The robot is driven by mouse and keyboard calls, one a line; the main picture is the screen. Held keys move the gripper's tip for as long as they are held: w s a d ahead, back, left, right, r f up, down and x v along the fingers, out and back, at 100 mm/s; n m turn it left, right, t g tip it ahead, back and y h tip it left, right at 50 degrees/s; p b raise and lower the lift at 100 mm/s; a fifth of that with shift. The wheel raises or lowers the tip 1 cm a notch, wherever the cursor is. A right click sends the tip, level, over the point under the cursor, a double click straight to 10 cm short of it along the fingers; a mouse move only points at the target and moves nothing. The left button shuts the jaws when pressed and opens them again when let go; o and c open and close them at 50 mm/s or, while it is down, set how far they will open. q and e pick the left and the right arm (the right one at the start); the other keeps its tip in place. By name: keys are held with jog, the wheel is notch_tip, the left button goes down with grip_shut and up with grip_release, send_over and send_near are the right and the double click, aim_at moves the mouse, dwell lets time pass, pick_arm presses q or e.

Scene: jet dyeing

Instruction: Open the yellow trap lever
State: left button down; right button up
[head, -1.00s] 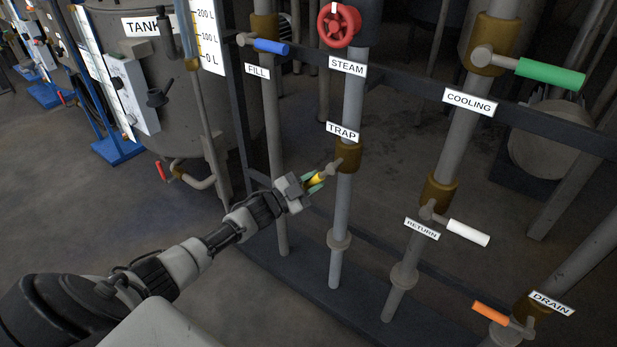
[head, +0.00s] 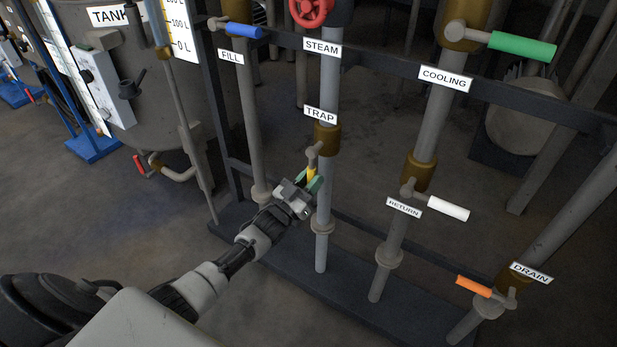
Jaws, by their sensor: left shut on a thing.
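The yellow trap lever (head: 311,173) hangs from the brass valve (head: 326,138) on the pipe below the TRAP label (head: 320,115). It points mostly downward, roughly along the pipe. My left gripper (head: 309,181) comes from the lower left and is shut on the lever, with its green fingertips on either side of the yellow grip. The fingers hide part of the grip. My right gripper does not show.
Nearby are the blue FILL lever (head: 244,31), red STEAM wheel (head: 311,10), green COOLING lever (head: 523,46), white RETURN lever (head: 448,208) and orange DRAIN lever (head: 473,286). A dark crossbar (head: 385,70) runs behind the pipes. Open floor lies at left.

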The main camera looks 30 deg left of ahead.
pick_arm(q)
jog(key=shift+d+f, duration=0.1)
dwell(0.3)
jog(key=c, duration=1)
grip_release()
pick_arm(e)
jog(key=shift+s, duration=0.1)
pick_arm(q)
jog(key=shift+o, duration=0.2)
jog(key=shift+s, duration=0.25)
jog(key=p+v, duration=0.1)
jog(key=v, duration=0.9)
jog(key=shift+s, duration=0.15)
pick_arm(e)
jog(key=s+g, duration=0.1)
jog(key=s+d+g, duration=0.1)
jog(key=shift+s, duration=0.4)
pick_arm(q)
jog(key=shift+f, duration=0.1)
